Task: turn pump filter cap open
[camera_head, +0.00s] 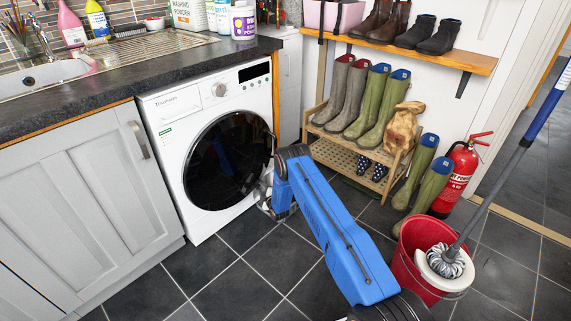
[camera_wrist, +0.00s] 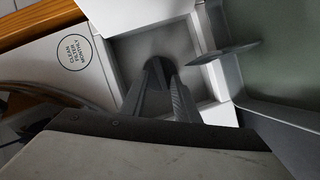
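The white washing machine (camera_head: 205,140) stands under the worktop, its round dark door shut. My gripper (camera_head: 268,200) is low at the machine's right front corner, mostly hidden behind my blue arm. In the wrist view my two dark ribbed fingers (camera_wrist: 160,85) reach into a square grey recess (camera_wrist: 130,47) in a white panel. A dark rounded shape lies at their tips; the pump filter cap cannot be clearly made out there. Whether the fingers grip it is unclear. A round sticker reading "clean filter monthly" (camera_wrist: 75,52) is left of the recess. A thin grey flap (camera_wrist: 232,55) sticks out on the right.
A wooden rack (camera_head: 335,150) with several wellies stands right of the machine. A red bucket with a mop (camera_head: 420,265) and a fire extinguisher (camera_head: 460,175) are further right. The tiled floor (camera_head: 235,275) before the machine is clear.

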